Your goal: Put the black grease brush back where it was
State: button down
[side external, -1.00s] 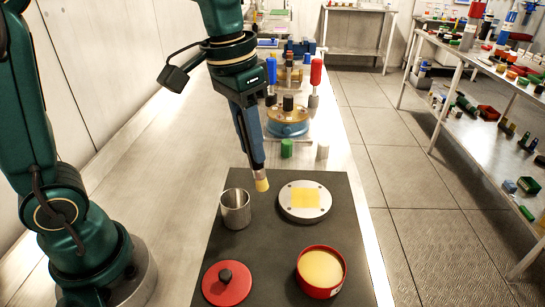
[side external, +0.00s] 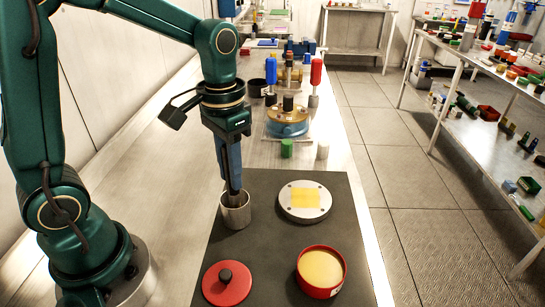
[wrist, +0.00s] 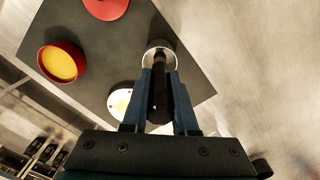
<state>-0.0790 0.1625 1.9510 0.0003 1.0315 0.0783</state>
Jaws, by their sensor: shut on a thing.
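The black grease brush (wrist: 160,92) is between the fingers of my gripper (wrist: 159,75), which is shut on its handle. In the side view my gripper (side external: 235,190) points down at the metal cup (side external: 236,214), with the brush's lower end inside the cup's mouth. The bristles are hidden by the cup. The cup also shows in the wrist view (wrist: 158,46), just beyond the fingertips. I cannot tell whether the brush touches the cup's bottom.
On the dark mat (side external: 265,255) are a round metal plate (side external: 290,213) with a yellow patch, a red tub (side external: 321,270) of yellow grease and a red lid (side external: 226,284). Green (side external: 287,148) and white (side external: 322,150) caps stand behind the mat.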

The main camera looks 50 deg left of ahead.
jog(key=shift+f, duration=1)
jog(key=c, duration=0.7)
grip_release()
jog(key=shift+f, duration=0.15)
notch_tip(320, 180, up, 12)
jog(key=shift+r, duration=0.1)
jog(key=shift+s+d+r+t, duration=0.15)
jog(key=shift+s+t, duration=0.15)
jog(key=shift+s, duration=0.2)
jog(key=shift+s+d+f+t, duration=0.25)
jog(key=shift+s+f+t, duration=0.55)
jog(key=shift+s, duration=0.4)
jog(key=shift+s+d+f+t, duration=0.3)
jog(key=shift+s+f+t, duration=0.5)
jog(key=shift+s, duration=0.35)
jog(key=shift+s+d+f+t, duration=0.25)
jog(key=shift+s+f+t, duration=0.55)
jog(key=shift+s, duration=0.4)
